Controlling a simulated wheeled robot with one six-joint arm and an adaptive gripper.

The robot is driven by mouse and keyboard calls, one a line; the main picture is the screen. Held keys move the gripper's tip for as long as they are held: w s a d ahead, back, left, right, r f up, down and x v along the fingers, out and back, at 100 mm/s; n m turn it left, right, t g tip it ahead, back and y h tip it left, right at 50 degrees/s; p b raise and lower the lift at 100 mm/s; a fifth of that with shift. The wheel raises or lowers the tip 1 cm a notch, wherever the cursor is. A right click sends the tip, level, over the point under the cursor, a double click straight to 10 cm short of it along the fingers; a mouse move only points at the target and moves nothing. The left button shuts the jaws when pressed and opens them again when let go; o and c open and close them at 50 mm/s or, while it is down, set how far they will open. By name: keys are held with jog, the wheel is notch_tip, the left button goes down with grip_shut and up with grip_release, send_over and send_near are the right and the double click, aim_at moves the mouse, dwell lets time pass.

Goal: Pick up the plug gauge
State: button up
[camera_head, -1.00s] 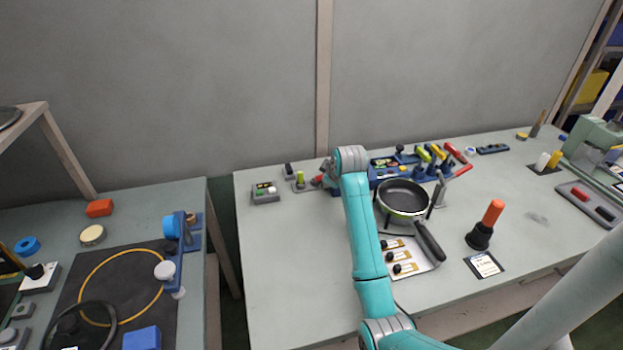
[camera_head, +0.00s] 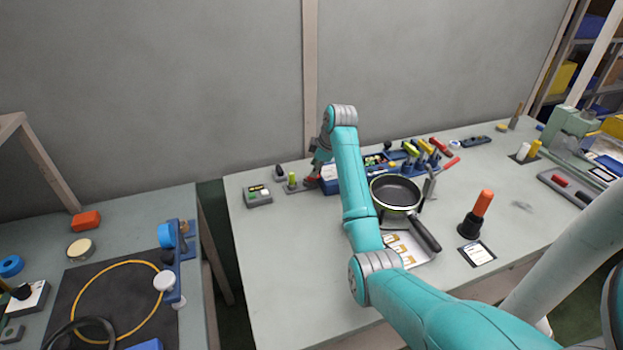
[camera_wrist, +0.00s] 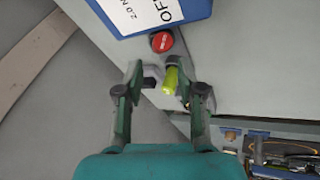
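A small yellow-green upright piece, which looks like the plug gauge (camera_head: 292,180), stands on a small grey base at the back left of the right-hand bench. In the wrist view it (camera_wrist: 171,80) shows between the two fingers, nearer the right one. My gripper (camera_wrist: 160,80) is open, and no contact with the piece can be made out. In the head view my gripper (camera_head: 318,170) is just right of the piece, partly hidden by my arm.
A grey box with buttons (camera_head: 258,195) and a dark small piece (camera_head: 279,173) stand beside the gauge. A red button (camera_wrist: 162,42) and a blue labelled box (camera_wrist: 150,12) lie close to the fingers. A pan (camera_head: 396,193) and colored-handled tools (camera_head: 425,152) are to the right.

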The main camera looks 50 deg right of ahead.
jog(key=shift+s+x, duration=0.15)
jog(key=shift+x, duration=1.15)
jog(key=shift+s+x, duration=0.1)
jog(key=shift+x, duration=1.2)
jog(key=shift+f, duration=0.2)
grip_shut()
